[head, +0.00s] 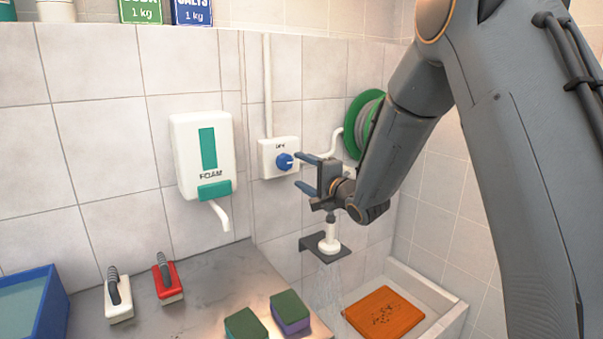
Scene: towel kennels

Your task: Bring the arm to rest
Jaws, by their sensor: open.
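My gripper (299,170) is open in the head view, its two blue-grey fingers pointing left with nothing between them. It is in front of the tiled wall, close to the blue knob (285,162) on a white wall box; I cannot tell whether a finger touches the knob. My arm comes down from the upper right and bends at the wrist.
A shower head (329,243) sits on a dark bracket, with water streaks below it. An orange mat (384,312) with dark specks lies in a pale basin (447,318). Brushes (118,297), sponges (290,308), a blue tub (48,310) and a foam dispenser (203,152) are left.

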